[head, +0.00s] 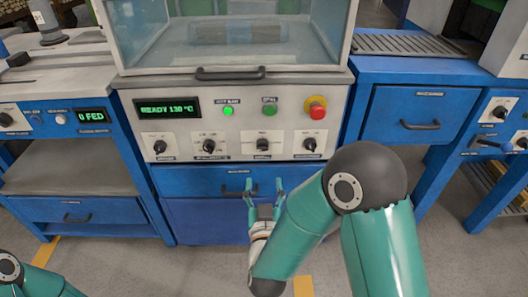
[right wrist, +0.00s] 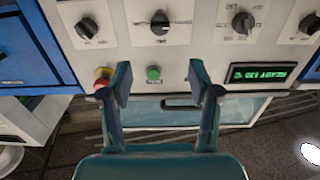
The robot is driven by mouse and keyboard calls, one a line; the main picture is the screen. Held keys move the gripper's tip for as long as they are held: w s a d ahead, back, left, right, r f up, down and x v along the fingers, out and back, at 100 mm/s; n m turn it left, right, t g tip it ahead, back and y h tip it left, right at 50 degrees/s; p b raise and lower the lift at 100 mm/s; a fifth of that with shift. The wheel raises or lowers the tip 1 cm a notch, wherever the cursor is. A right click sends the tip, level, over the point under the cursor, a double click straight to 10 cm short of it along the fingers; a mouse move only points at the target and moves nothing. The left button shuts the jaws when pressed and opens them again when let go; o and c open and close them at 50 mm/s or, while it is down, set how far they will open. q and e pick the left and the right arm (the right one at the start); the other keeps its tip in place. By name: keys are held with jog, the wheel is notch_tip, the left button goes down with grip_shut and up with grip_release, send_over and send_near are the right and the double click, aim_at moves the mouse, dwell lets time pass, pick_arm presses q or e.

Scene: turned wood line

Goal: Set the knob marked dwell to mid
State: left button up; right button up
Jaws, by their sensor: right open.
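The middle machine's pale panel carries a row of dark knobs: a far-left knob (head: 160,146), a second knob (head: 209,146), a third knob (head: 263,143) and a far-right knob (head: 309,143). Their labels are too small to read, so I cannot tell which one is dwell. My right gripper (head: 265,183) is open and empty, below the third knob and apart from the panel. In the upside-down right wrist view, the third knob (right wrist: 160,22) lies beyond the gap between the open fingers (right wrist: 160,72). My left gripper is out of view.
Above the knobs are a green display (head: 167,107) reading READY 130 °C, a lit green button (head: 228,111), another green button (head: 270,108) and a red stop button (head: 316,107). A blue drawer (head: 190,181) with a handle is below. Other blue stations stand on both sides.

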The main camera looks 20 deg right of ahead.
aim_at(263, 149)
jog(key=x, duration=1.4)
jog(key=shift+f+b, duration=0.1)
jog(key=shift+b, duration=0.3)
